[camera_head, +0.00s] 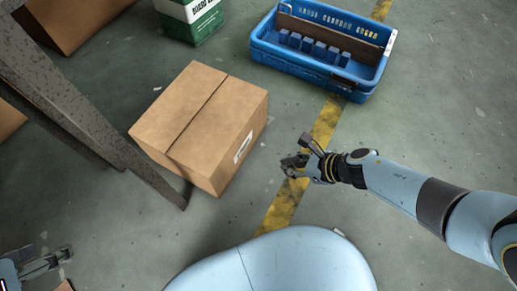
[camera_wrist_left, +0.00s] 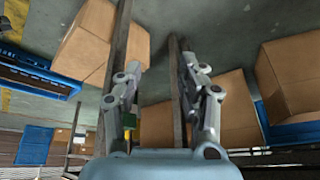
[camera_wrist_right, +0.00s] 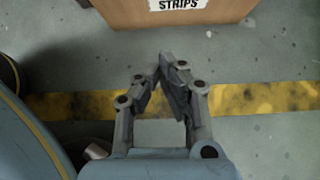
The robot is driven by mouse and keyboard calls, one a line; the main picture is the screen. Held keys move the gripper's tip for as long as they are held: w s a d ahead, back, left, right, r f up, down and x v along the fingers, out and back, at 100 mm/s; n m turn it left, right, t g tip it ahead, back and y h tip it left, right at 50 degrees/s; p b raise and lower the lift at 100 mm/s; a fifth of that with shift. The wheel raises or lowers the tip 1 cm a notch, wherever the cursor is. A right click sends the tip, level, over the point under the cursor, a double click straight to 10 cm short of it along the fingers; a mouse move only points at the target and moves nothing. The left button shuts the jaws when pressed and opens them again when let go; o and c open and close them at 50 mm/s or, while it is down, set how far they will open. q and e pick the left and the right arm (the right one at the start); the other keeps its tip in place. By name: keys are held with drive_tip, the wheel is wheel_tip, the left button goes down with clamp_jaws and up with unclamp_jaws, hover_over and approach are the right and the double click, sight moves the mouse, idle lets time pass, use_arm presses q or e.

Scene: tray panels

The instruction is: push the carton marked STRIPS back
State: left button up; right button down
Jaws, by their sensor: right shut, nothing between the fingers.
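The brown carton (camera_head: 203,122) stands closed on the floor in the middle of the head view, with a white label on its right-hand face. In the right wrist view, the label on the carton (camera_wrist_right: 230,12) reads STRIPS. My right gripper (camera_head: 290,164) is to the right of the labelled face, with a gap of floor between. In the right wrist view my right gripper (camera_wrist_right: 168,60) has its fingertips together, with nothing between them. My left gripper (camera_head: 62,256) is at the bottom left, away from the carton. Its fingers stand apart in the left wrist view (camera_wrist_left: 160,85).
A blue crate (camera_head: 310,68) with a brown panel and blue blocks is at the back right. A green and white box (camera_head: 190,20) stands behind the carton. A grey metal beam (camera_head: 85,100) passes close to the carton's left. Floor right of the yellow line (camera_head: 285,205) is mostly clear.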

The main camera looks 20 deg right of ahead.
wheel_tip(320, 180, down, 3)
drive_tip(key=w+b, duration=0.1)
drive_tip(key=w, duration=0.1)
use_arm(q)
wheel_tip(320, 180, down, 11)
drive_tip(key=s+d+t+b, duration=0.1)
drive_tip(key=s+t+b, duration=0.1)
drive_tip(key=t+b, duration=0.55)
drive_tip(key=shift+t+h, duration=0.4)
drive_tip(key=shift+t, duration=0.25)
drive_tip(key=shift+w+d+r, duration=0.1)
drive_tip(key=shift+w+r, duration=0.6)
drive_tip(key=shift+r, duration=0.2)
drive_tip(key=shift+w+d+r, duration=0.1)
drive_tip(key=shift+w+r, duration=0.6)
drive_tip(key=shift+r, duration=0.2)
use_arm(e)
approach(242, 153)
drive_tip(key=shift+x, duration=2.3)
drive_tip(key=shift+a, duration=0.15)
